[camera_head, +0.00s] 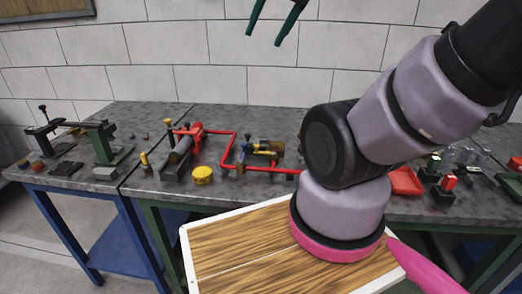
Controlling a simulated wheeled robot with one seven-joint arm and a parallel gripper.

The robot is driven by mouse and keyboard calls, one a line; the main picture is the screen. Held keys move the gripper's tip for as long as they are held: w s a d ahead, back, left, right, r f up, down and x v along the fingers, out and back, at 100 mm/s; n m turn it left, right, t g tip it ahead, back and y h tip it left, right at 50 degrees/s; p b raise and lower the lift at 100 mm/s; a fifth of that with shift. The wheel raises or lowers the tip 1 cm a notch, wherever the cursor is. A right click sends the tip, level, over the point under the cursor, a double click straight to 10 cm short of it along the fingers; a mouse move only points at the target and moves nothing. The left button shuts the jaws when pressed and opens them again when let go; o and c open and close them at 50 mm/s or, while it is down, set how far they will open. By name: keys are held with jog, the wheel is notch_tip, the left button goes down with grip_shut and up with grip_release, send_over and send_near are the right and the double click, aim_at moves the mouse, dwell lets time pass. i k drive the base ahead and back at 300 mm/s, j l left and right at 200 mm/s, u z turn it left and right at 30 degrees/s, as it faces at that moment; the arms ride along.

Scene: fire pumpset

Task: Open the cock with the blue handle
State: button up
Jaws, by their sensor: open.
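A red pipe (234,150) runs across the grey worktop, with a pump-like assembly (181,147) at its left end. A small brass-coloured fitting (262,148) sits by the pipe right of centre. It may hold the cock, but I cannot clearly make out a blue handle or its position at this size. My gripper (264,38) shows at the top edge, with two dark green fingers pointing down. It is open and empty, in front of the wall and well above the worktop. Its upper part is cut off by the frame.
My arm covers the worktop right of the fitting. A green vise-like device (104,142) stands at the left and a yellow round piece (203,175) near the pump. A red tray (405,181) and small parts lie at the right. The white block wall rises behind.

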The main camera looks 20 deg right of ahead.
aim_at(244, 145)
jog(key=z, duration=0.15)
jog(key=k+j, duration=0.2)
jog(key=j, duration=0.15)
jog(key=i+j+z, duration=0.1)
jog(key=j, duration=0.25)
jog(key=i+j+z, duration=0.2)
jog(key=i+j, duration=0.15)
jog(key=j, duration=0.3)
